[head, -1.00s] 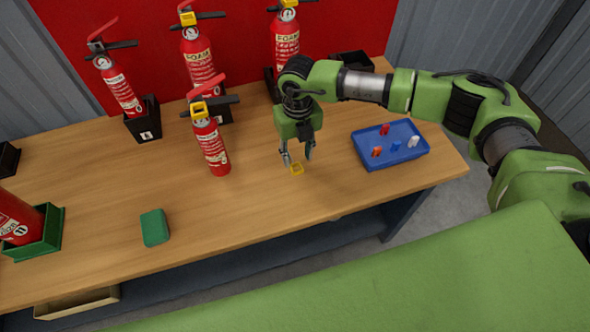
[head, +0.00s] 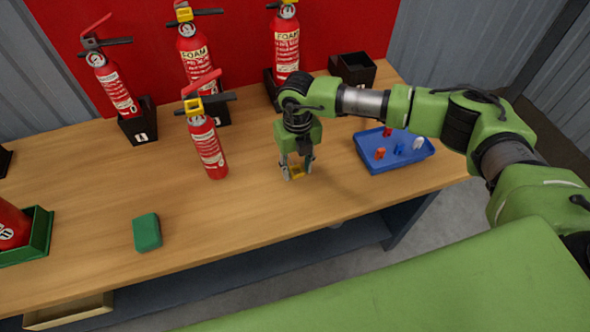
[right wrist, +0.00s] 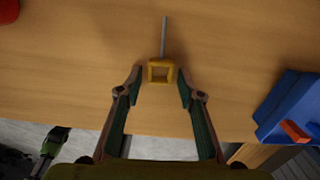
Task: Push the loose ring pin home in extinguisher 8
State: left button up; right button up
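The loose ring pin lies on the wooden table; its yellow square ring (head: 296,173) and thin grey shaft show in the right wrist view (right wrist: 161,71). My right gripper (right wrist: 160,76) is open and points down, its fingers on either side of the ring with gaps between. In the head view the right gripper (head: 297,170) is low over the table. I cannot read which extinguisher is number 8. The back left extinguisher (head: 117,92) stands in a black holder and shows no yellow ring. A nearer extinguisher (head: 208,150) stands free with a yellow ring at its head.
A blue tray (head: 375,167) with small coloured pieces lies right of the gripper. Two foam extinguishers (head: 195,58) (head: 286,48) and an empty black holder (head: 352,68) stand behind. A green block (head: 147,232) and a green holder (head: 40,235) with an extinguisher are left.

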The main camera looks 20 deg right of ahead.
aim_at(297, 171)
grip_shut()
jog(key=shift+r+p, duration=0.85)
jog(key=shift+r, duration=0.6)
jog(key=shift+r, duration=0.15)
